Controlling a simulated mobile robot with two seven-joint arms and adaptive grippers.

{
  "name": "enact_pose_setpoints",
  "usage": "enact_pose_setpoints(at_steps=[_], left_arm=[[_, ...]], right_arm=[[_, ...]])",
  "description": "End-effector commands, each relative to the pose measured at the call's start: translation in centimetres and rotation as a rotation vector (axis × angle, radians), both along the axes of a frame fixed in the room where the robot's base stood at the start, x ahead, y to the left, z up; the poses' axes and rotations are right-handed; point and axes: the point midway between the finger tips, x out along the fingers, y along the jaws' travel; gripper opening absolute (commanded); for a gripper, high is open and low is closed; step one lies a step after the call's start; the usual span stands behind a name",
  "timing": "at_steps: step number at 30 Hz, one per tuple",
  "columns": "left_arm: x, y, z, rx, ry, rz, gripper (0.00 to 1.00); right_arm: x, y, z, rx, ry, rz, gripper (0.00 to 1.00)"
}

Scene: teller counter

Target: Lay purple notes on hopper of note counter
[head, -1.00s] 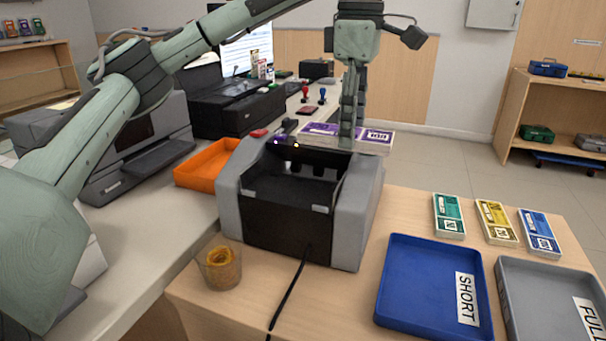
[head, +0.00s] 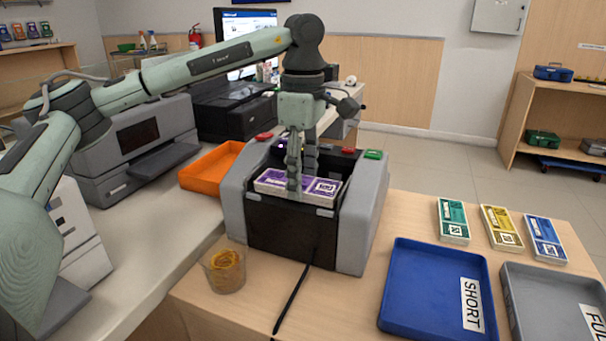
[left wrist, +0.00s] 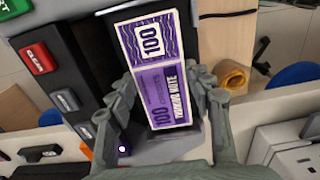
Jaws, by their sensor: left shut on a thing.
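The purple notes (head: 325,190) are a banded stack, held across the top front of the grey and black note counter (head: 365,220), at its hopper. My left gripper (head: 301,180) comes down from above and is shut on the stack near its middle. In the left wrist view the purple notes (left wrist: 153,45) lie between the fingers of my left gripper (left wrist: 165,85), over the dark body of the counter. I cannot tell whether the stack touches the hopper floor, which it largely hides. My right gripper is not in view.
An orange tray (head: 212,170) stands left of the counter, and a cup of rubber bands (head: 224,272) in front. A blue tray (head: 430,290), a grey tray (head: 540,300) and green (head: 453,220), yellow (head: 500,228) and blue (head: 544,238) note stacks are at right. A black cable runs forward.

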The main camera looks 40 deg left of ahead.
Motion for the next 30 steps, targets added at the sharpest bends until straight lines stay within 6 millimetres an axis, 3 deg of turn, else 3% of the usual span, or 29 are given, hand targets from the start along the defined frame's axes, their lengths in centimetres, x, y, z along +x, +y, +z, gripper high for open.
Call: enact_pose_setpoints(at_steps=[7,8,13,23,26,30], left_arm=[[0.0,0.0,-0.3,0.0,0.0,0.0,0.2],[0.0,0.0,-0.3,0.0,0.0,0.001,0.52],[0.0,0.0,-0.2,0.0,0.0,0.0,0.72],[0.0,0.0,0.0,0.0,-0.001,0.001,0.72],[0.1,-0.1,0.7,-0.001,-0.003,0.001,0.72],[0.1,-0.1,3.3,-0.002,-0.005,0.0,0.72]], right_arm=[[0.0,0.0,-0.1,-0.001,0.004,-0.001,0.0],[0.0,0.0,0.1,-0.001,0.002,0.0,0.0],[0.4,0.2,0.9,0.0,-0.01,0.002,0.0],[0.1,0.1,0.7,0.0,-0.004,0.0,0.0],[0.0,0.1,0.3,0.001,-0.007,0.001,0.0],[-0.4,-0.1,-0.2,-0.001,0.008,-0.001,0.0]])
